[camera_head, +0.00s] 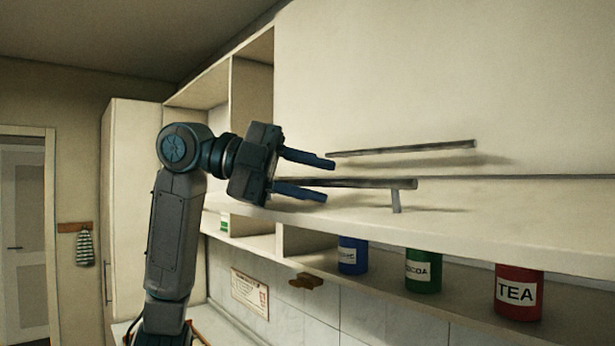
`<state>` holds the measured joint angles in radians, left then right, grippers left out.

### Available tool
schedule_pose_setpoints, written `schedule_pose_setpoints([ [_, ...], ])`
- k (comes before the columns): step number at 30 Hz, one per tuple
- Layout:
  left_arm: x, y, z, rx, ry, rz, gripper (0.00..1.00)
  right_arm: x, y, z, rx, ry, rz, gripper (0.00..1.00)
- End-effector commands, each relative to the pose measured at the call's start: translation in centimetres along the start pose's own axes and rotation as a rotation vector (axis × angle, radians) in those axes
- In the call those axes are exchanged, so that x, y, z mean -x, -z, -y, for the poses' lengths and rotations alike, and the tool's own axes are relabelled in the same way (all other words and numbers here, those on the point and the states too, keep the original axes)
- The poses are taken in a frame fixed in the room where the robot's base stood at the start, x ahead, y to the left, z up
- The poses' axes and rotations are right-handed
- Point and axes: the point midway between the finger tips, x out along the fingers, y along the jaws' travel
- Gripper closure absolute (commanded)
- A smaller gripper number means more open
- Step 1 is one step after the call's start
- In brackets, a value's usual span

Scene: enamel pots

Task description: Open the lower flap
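The lower flap (480,215) is the cream panel below the dark seam of the wall cupboard. Its face shows at a steeper slant than the upper panel; I cannot tell for sure how far it stands open. Its bar handle (360,183) runs level, with a short post at the right end. My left gripper (318,177) is at the left end of this handle, fingers apart, one above and one below the bar's line. Whether the bar lies between the fingers or behind them is unclear. My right gripper is out of view.
The upper flap (420,80) has its own bar handle (405,149) just above my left gripper. Below, an open shelf holds blue (353,255), green (423,270) and red TEA (519,292) tins. A tall cabinet (130,200) stands at the left.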

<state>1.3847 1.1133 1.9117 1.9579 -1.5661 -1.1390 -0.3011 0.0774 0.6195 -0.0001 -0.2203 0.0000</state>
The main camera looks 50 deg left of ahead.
Motion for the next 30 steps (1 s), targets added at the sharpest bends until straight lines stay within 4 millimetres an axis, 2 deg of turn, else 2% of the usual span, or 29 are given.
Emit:
schedule_pose_setpoints([
  [11, 0.4, 0.0, -0.1, -0.001, 0.001, 0.001, 0.68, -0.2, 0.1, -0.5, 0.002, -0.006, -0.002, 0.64],
  [14, 1.5, -0.1, -0.1, 0.000, 0.003, 0.001, 0.68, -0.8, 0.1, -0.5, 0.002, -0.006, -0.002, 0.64],
  [24, 8.2, 0.0, -0.1, -0.001, 0.003, 0.000, 0.68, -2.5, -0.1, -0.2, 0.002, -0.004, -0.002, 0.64],
  [30, 10.4, 0.0, 0.0, -0.001, 0.001, 0.000, 0.68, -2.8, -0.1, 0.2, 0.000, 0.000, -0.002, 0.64],
])
